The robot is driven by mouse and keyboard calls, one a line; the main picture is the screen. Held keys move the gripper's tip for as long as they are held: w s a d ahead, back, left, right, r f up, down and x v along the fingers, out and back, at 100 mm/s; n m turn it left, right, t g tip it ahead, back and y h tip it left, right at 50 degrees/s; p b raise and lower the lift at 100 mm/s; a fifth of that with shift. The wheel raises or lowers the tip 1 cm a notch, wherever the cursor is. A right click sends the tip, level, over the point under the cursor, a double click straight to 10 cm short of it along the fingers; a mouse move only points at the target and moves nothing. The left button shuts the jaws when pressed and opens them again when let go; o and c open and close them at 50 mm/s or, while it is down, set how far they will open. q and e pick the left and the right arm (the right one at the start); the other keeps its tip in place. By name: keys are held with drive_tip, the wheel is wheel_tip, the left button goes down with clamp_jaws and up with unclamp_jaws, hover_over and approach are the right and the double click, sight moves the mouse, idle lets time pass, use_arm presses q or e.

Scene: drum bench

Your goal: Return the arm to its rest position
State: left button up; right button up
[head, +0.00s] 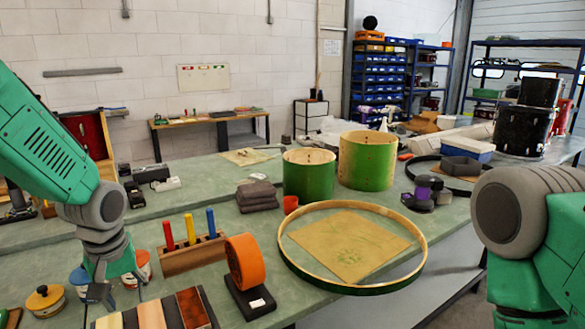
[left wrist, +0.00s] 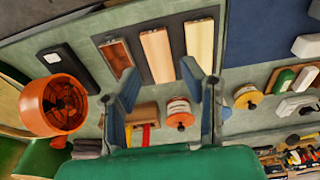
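My left arm (head: 45,140) reaches down from the left in the head view. Its gripper (head: 101,290) hangs over the left part of the green bench, above or beside small lidded pots. In the left wrist view the two fingers of the gripper (left wrist: 161,72) stand well apart with nothing gripped between them.
An orange roll (head: 247,262) on a black base and a wooden block with coloured handles (head: 192,255) stand right of the left gripper. A large hoop (head: 420,250) overhangs the bench edge. Green drum shells (head: 367,165) stand behind.

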use_arm(q)
drive_tip(key=s+d+f+m+b, duration=0.1)
drive_tip(key=s+f+b, duration=0.1)
drive_tip(key=s+f, duration=0.45)
drive_tip(key=s+d+f+m+b, duration=0.1)
drive_tip(key=s+f+b, duration=0.15)
drive_tip(key=f, duration=0.75)
drive_tip(key=s+d+f+m+b, duration=0.1)
drive_tip(key=s+f+m+b, duration=0.1)
drive_tip(key=s+f, duration=0.5)
drive_tip(key=s+f+m+b, duration=0.2)
drive_tip(key=s+f+b, duration=0.1)
drive_tip(key=s+f, duration=0.8)
drive_tip(key=shift+s+a+f+m+g+h+b, duration=0.3)
drive_tip(key=shift+s+a+f+m+b, duration=0.1)
drive_tip(key=shift+s, duration=0.3)
drive_tip(key=shift+d, duration=0.1)
